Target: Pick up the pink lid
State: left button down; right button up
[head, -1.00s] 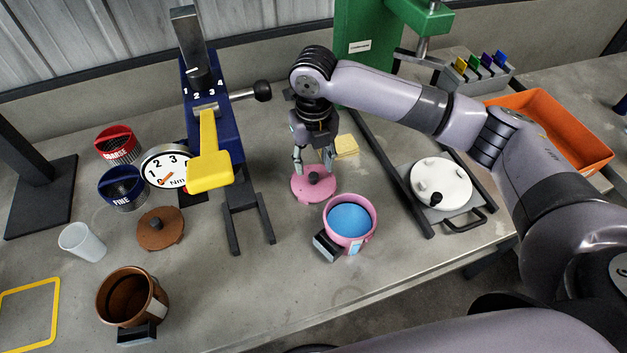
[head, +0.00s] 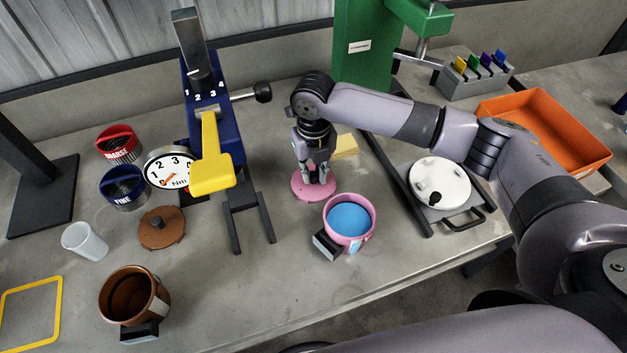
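The pink lid (head: 300,191) lies flat on the bench, right of the blue stand and behind the pink pot (head: 330,214). Its dark knob is mostly hidden by my gripper. My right gripper (head: 314,174) points straight down over the lid's middle, its fingers low on either side of the knob. I cannot tell whether the fingers press on the knob or only stand around it. The pink pot is open, with blue contents. My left gripper is not in view.
A yellow block (head: 346,146) lies just behind the lid. The blue stand (head: 213,130) with its yellow lever is to the left. A white round plate (head: 440,182) sits to the right. A brown lid (head: 161,228) and brown pot (head: 133,296) are at the left front.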

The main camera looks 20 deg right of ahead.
grip_shut()
